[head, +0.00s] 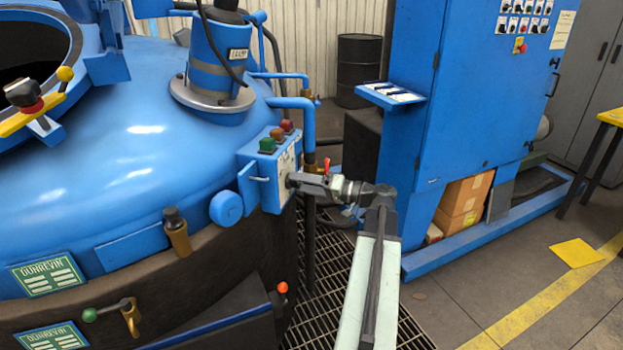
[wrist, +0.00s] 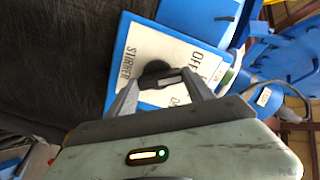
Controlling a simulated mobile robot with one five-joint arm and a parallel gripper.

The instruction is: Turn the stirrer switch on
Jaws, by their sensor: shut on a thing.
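The stirrer switch is a black rotary knob (wrist: 155,69) on a white plate (wrist: 145,48) lettered STIRRER and OFF; another word is partly covered. In the head view my gripper (head: 297,182) reaches the box's right face from the right, and the knob is hidden there. The knob's pointing direction is hard to make out.
Green, brown and red buttons (head: 277,134) top the control box. Blue pipes (head: 307,125) rise just behind it. A blue cabinet (head: 455,90) stands at the right, with floor grating (head: 325,265) between.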

